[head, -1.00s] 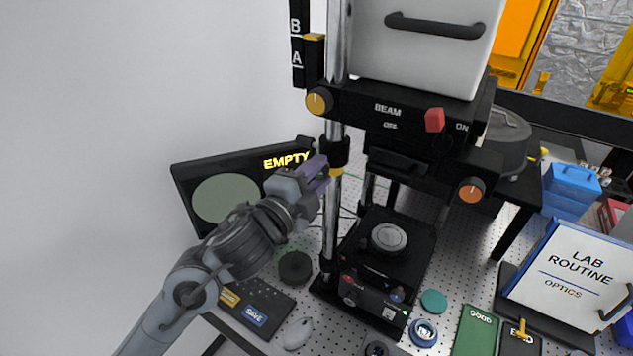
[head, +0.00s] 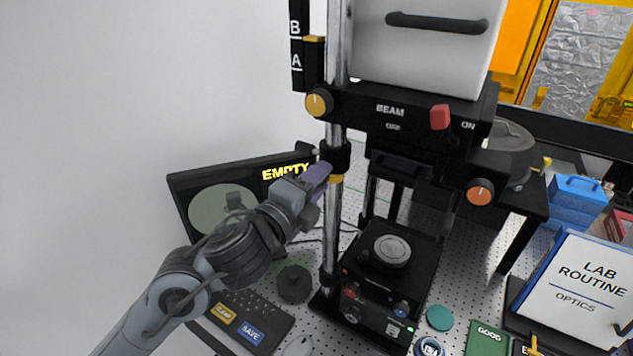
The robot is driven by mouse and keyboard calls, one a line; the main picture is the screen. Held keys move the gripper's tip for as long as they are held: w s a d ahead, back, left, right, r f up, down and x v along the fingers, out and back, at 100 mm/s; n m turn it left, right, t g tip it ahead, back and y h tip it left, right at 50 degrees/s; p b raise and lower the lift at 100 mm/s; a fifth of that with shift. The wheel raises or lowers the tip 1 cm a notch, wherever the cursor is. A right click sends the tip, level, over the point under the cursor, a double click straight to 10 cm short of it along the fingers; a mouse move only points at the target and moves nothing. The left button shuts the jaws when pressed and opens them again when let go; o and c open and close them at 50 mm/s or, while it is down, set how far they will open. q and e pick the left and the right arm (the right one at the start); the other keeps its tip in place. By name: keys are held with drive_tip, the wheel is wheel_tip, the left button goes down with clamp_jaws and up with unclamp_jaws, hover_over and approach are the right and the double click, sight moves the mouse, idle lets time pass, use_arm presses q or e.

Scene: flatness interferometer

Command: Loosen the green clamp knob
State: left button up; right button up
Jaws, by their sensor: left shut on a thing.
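The black clamp collar (head: 335,157) sits on the chrome post (head: 333,225) of the interferometer, above a yellow ring. My left gripper (head: 318,176), with purple fingers, reaches the post at this ring, just below the collar. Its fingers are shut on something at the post. No green knob shows there; the fingers and wrist cover that spot, so the green clamp knob appears hidden in the grip. My right gripper is not in view.
The black instrument head (head: 400,115) with a red switch (head: 439,117) overhangs the stage (head: 391,250). A monitor reading EMPTY (head: 284,172) stands behind my left arm. A keypad (head: 250,318) and a dark round knob (head: 294,284) lie below. A binder (head: 578,285) is at right.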

use_arm(q)
drive_tip(key=o, duration=1)
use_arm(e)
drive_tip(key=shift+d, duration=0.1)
use_arm(q)
drive_tip(key=shift+o, duration=0.2)
drive_tip(key=v, duration=1.1)
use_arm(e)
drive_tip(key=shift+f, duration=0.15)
use_arm(q)
drive_tip(key=shift+d, duration=0.1)
